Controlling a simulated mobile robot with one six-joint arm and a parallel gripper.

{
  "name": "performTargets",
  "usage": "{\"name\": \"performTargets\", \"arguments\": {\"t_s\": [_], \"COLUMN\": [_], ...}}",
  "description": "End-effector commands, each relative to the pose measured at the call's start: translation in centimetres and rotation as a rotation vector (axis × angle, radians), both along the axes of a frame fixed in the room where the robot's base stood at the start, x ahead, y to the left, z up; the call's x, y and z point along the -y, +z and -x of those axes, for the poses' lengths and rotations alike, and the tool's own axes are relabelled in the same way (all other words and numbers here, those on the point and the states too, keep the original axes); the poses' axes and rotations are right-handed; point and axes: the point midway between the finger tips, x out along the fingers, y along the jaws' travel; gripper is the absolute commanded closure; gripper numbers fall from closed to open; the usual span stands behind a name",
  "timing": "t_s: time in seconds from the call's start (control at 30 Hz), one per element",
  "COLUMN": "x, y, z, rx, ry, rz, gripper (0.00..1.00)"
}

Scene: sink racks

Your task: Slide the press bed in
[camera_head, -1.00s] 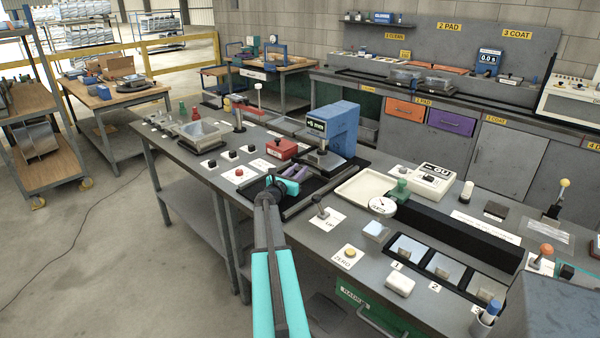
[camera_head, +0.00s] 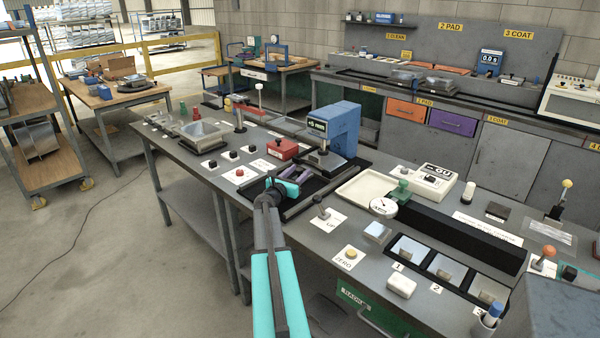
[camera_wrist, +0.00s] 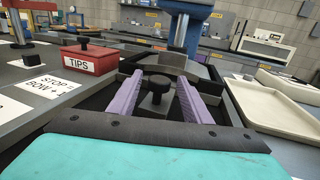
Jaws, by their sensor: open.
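The blue press (camera_head: 340,128) with a small display stands near the middle of the long grey bench. Its grey bed (camera_head: 328,163) lies low under the press head, over a dark base with rails. The wrist view shows part of the bed (camera_wrist: 182,66) beyond my fingers. A black knob (camera_wrist: 158,84) on a short post stands at the near side of the bed. My gripper (camera_wrist: 158,78) is open, with one purple finger on each side of the knob. Contact with the knob cannot be told. In the head view my gripper (camera_head: 291,181) is in front of the press.
A red TIPS box (camera_wrist: 88,59) stands left of my gripper, and a cream tray (camera_wrist: 270,105) lies to the right. A red box (camera_head: 282,149) and several black knobs are left of the press.

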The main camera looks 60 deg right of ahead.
Motion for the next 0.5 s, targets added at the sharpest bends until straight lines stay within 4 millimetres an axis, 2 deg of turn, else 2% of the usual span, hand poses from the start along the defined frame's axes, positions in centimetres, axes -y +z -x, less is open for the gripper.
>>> {"name": "performTargets", "arguments": {"t_s": [0.5], "x": [-5.8], "y": [0.0], "z": [0.1], "rx": [0.0], "ry": [0.001], "rz": [0.001], "gripper": [0.56]}}
